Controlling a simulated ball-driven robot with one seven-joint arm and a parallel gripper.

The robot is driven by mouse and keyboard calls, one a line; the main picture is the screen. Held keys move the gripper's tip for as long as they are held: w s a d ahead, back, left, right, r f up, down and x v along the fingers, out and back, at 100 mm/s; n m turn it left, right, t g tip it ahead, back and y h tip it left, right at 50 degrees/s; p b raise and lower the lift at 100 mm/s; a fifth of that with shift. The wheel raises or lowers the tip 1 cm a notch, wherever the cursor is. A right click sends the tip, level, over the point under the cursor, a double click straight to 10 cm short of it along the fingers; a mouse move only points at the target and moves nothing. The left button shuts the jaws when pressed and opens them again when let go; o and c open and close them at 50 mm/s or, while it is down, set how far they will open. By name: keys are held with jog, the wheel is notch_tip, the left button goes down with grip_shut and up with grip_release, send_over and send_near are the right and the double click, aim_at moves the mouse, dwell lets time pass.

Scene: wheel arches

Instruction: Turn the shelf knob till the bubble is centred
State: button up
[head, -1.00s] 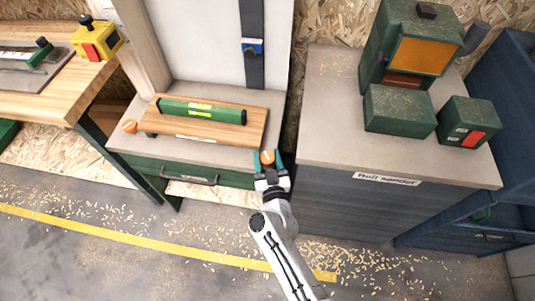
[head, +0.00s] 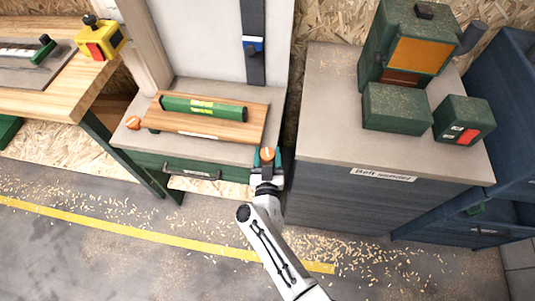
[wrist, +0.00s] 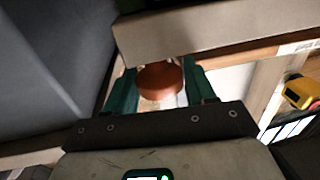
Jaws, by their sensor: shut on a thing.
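A wooden shelf (head: 240,133) lies on the grey bench top in the head view, with a green spirit level (head: 175,103) on it. The level's yellow-green vial (head: 202,110) shows, but the bubble is too small to place. An orange knob (head: 267,154) sits at the shelf's front right corner. My gripper (head: 266,160) is shut on this knob. In the wrist view the orange knob (wrist: 160,82) sits between my teal fingers (wrist: 159,88), under a pale slab edge. Another orange knob (head: 133,122) is at the shelf's left end, apart from my gripper.
A grey cabinet with a pale top (head: 325,130) stands close on the right, carrying green machine boxes (head: 397,108). A green drawer (head: 190,170) is below the shelf. A wooden bench (head: 50,85) stands left. The floor in front is open, with wood chips.

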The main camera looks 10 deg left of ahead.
jog(key=o, duration=0.9)
jog(key=shift+o, duration=0.2)
jog(key=s+d+p, duration=0.1)
jog(key=s+p, duration=0.1)
jog(key=s, duration=0.8)
jog(key=shift+s+d, duration=0.15)
jog(key=shift+s, duration=0.25)
